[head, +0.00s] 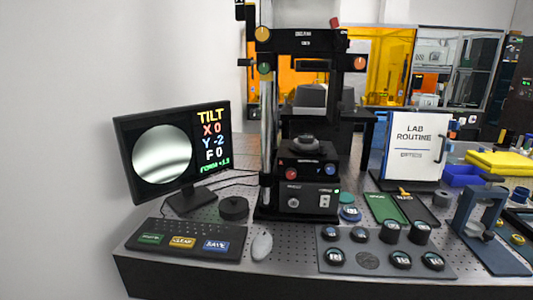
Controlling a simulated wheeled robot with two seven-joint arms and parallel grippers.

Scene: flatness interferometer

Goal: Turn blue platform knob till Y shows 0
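The blue platform knob (330,169) is on the right of the black platform block, low on the interferometer (305,205). A red knob (292,174) is on the same block's left. The monitor (175,150) at the left shows TILT with X 0, Y -2 and F 0, and a smaller green FORM line below. Its round picture shows blurred, curved light and dark bands. A dark round part rests on the platform above the knobs. Neither of my grippers shows in the head view, so nothing is seen touching the blue knob.
A keypad (188,241) with green, yellow and blue keys and a mouse (262,245) lie in front left. A tray (350,262) of several round pieces lies at front right. A LAB ROUTINE board (414,143) and a blue-grey stand (480,218) are further right.

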